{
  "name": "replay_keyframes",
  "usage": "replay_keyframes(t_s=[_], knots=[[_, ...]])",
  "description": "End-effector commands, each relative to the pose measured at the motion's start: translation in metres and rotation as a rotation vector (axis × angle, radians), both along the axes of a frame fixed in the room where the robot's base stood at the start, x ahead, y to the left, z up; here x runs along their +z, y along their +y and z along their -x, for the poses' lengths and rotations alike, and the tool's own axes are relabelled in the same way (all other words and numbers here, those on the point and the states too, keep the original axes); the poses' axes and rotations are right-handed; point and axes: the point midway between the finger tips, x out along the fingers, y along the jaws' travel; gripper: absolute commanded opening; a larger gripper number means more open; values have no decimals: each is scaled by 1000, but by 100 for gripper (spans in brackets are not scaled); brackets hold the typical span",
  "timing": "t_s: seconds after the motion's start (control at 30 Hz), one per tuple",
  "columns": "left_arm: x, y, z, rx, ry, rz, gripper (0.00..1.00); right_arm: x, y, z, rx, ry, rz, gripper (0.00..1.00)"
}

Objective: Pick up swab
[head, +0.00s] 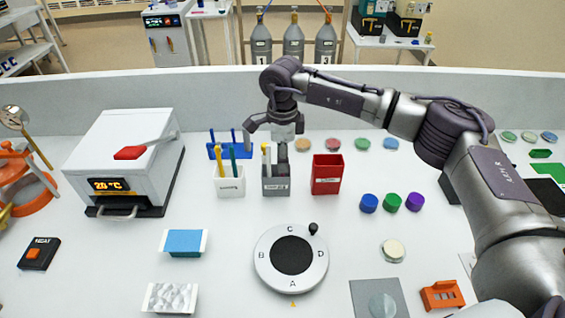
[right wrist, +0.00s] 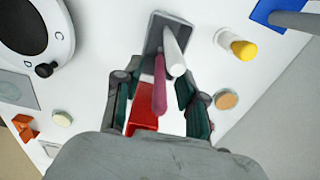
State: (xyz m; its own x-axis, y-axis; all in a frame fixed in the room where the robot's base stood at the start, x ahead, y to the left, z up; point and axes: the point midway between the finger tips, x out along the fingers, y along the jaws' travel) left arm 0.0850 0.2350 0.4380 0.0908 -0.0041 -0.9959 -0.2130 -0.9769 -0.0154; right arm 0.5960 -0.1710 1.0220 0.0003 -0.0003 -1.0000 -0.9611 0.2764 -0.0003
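A grey cup (head: 276,186) stands on the white bench with thin upright sticks in it. In the right wrist view a white stick (right wrist: 174,50) and a pink-purple stick (right wrist: 160,85) rise from the cup (right wrist: 155,35); I cannot tell for certain which is the swab. My right gripper (head: 268,146) hangs over the grey cup, pointing down. In the wrist view its fingers (right wrist: 158,108) are apart, on either side of the pink-purple stick's upper end, with no clear contact. My left gripper is not in view.
A white cup (head: 229,187) with yellow and green sticks stands left of the grey cup, and a red container (head: 327,174) stands to its right. A blue rack (head: 216,150) is behind. A lettered dial (head: 291,284) lies in front.

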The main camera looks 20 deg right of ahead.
Motion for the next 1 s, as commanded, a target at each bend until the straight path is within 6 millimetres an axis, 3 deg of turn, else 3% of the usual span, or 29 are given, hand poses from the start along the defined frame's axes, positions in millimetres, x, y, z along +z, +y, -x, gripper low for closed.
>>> replay_keyframes(t_s=[0.03,0.23,0.67,1.0], knots=[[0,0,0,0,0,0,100,0,0,0,0,0,0,31],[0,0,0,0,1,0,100,0,0,0,0,0,0,0],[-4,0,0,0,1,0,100,9,0,-1,0,-2,0,0],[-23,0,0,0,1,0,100,74,1,-1,1,-4,-1,0]])
